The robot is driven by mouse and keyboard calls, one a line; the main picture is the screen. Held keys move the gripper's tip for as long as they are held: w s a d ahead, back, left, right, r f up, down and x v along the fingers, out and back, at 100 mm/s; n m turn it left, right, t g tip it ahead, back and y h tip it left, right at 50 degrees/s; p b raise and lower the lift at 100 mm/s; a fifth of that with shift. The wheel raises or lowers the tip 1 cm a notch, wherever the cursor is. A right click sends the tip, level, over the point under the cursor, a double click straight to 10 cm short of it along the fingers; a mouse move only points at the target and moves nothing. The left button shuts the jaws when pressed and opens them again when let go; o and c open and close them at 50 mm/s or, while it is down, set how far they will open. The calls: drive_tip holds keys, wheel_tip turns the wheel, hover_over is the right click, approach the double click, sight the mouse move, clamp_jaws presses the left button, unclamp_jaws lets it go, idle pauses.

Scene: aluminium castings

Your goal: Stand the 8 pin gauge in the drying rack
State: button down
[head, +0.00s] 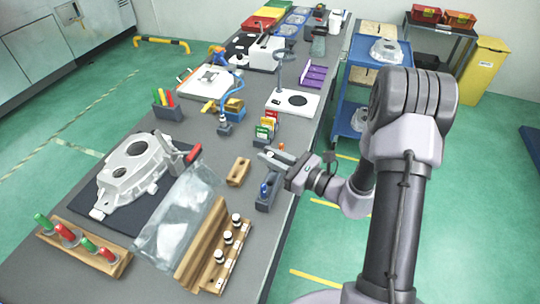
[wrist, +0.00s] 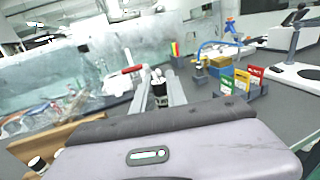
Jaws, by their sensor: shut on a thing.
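My gripper (head: 268,157) is over the middle of the bench, fingers pointing left. In the wrist view its two fingers (wrist: 160,95) are shut on a small dark piece with a white top (wrist: 159,86), seemingly the pin gauge; its number is unreadable. In the head view the piece cannot be made out. A wooden rack (head: 205,243) with a tall back and several black-and-white pieces stands at the front right of the bench, nearer than my gripper; it may be the drying rack. Its edge shows at left in the wrist view (wrist: 62,133).
A large casting (head: 133,172) lies on a dark mat. A wooden block (head: 238,172) and a grey holder with a blue piece (head: 266,196) stand near my gripper. A wooden stand (head: 85,246) holds red and green gauges.

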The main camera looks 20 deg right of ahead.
drive_tip(key=b, duration=0.3)
hover_over(271, 177)
drive_tip(key=s, duration=0.2)
drive_tip(key=shift+a+f, duration=0.25)
drive_tip(key=shift+f, duration=0.8)
drive_tip(key=shift+a+f, duration=0.2)
drive_tip(key=shift+f, duration=0.8)
drive_tip(key=shift+f+b, duration=2.45)
drive_tip(key=shift+f, duration=0.15)
drive_tip(key=c, duration=1.3)
unclamp_jaws()
drive_tip(key=shift+o, duration=0.2)
drive_tip(key=shift+s+d, duration=0.1)
drive_tip(key=p+v, duration=0.4)
drive_tip(key=v, duration=1.3)
drive_tip(key=shift+s+d, duration=0.1)
